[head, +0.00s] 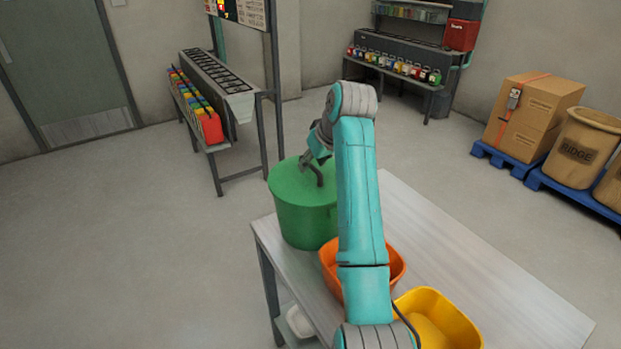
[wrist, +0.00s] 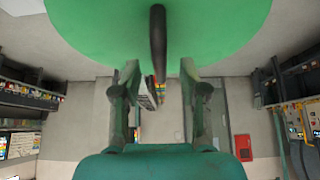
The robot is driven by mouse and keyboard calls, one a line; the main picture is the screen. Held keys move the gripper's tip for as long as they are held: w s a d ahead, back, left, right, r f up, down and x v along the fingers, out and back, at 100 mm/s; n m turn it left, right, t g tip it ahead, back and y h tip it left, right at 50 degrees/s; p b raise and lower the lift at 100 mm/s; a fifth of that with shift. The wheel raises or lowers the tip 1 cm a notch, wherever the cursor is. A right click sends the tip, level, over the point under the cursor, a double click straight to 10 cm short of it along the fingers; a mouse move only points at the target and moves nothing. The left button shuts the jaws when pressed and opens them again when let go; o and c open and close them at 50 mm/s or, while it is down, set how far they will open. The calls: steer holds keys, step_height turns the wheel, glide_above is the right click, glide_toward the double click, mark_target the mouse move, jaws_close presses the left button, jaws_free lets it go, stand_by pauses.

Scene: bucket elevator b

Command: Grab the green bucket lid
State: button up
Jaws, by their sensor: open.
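The green bucket (head: 305,222) stands at the far left end of the table, with its flat green lid (head: 288,181) on top. A dark handle (head: 318,174) rises from the lid. My gripper (head: 309,162) is just above the lid, close to the handle; my arm hides part of the bucket's right side. In the wrist view the lid (wrist: 90,28) fills the top, and its dark handle (wrist: 158,45) hangs between the fingertips of my gripper (wrist: 160,68). The fingers are open on either side of it, with gaps showing.
On the table (head: 480,270), an orange bin (head: 396,268) sits right of the bucket, partly behind my arm, and a yellow bin (head: 440,318) is nearer. The table's right part is bare. A rack with colourful bins (head: 195,105) stands behind on the floor.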

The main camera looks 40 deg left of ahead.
mark_target(310, 172)
steer(key=shift+x, duration=1.3)
jaws_close()
steer(key=shift+r, duration=0.1)
